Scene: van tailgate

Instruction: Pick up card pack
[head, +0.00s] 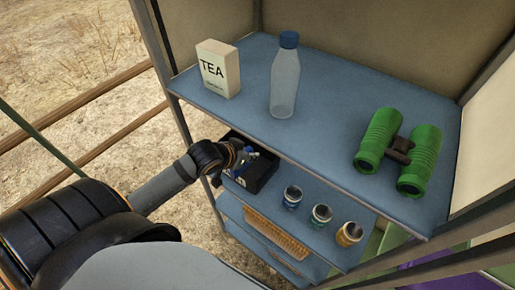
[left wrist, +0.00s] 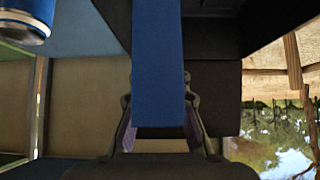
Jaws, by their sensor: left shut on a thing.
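My left gripper (head: 241,158) reaches in from the left to the second shelf, at the open black box. In the left wrist view its two fingers (left wrist: 159,132) stand on either side of the blue card pack (left wrist: 158,65) and are shut on it. The pack is upright in that picture, running from the top edge down between the fingers. In the head view the pack is small and mostly hidden by the gripper. The black box (head: 262,179) is around or just below the fingertips; I cannot tell whether the pack is clear of it. My right gripper is not in view.
The blue top shelf (head: 330,135) overhangs the box and carries a TEA carton (head: 219,69), a bottle (head: 285,80) and green binoculars (head: 400,152). Three cans (head: 321,215) stand right of the box. A shelf post (head: 172,95) is close to my left arm.

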